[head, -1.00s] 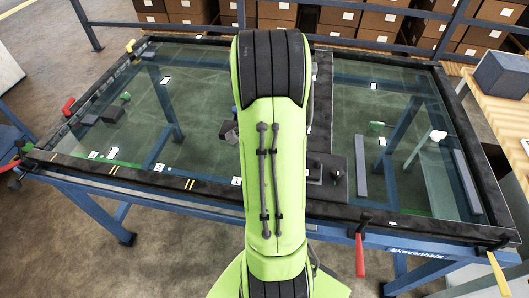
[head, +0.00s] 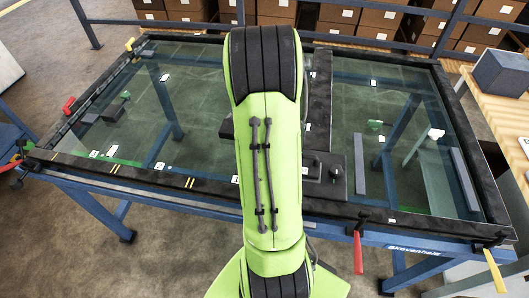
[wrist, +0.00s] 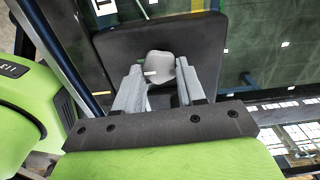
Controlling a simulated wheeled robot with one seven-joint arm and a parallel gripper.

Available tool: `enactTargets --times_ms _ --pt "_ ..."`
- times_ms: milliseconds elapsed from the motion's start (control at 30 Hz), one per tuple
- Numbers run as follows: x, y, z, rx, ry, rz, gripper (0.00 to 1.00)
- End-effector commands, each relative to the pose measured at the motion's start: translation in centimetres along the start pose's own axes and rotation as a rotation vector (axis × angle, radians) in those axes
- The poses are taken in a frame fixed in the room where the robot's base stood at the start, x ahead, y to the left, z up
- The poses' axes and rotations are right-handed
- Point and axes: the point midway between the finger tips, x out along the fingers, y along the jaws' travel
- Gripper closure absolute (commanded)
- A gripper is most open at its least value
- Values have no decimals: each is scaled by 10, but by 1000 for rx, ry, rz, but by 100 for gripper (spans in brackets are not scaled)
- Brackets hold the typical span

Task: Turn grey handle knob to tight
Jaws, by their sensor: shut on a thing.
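In the wrist view the grey handle knob (wrist: 161,66) stands out from a dark rectangular plate (wrist: 120,48). My gripper (wrist: 158,82) has a finger on each side of the knob and is shut on it. A small pale mark shows on the knob's face. In the head view my green arm covers the middle of the table, so the knob and my gripper are hidden there.
A blue-framed table with a glass top (head: 205,65) and black rim fills the head view. Red clamp handles (head: 358,252) and yellow clamp handles (head: 494,268) stick out at its edges. A grey box (head: 503,72) sits on a wooden bench at right. Shelved cartons (head: 380,22) stand behind.

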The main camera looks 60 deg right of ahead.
Motion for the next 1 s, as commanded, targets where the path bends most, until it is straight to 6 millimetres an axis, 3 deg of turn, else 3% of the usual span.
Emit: enactTargets --times_ms 633,667,800,1000 --pt "0 0 0 56 0 -1 91" --pt "0 0 0 56 0 -1 59" --pt "0 0 0 55 0 -1 38" --pt "0 0 0 54 0 0 35"
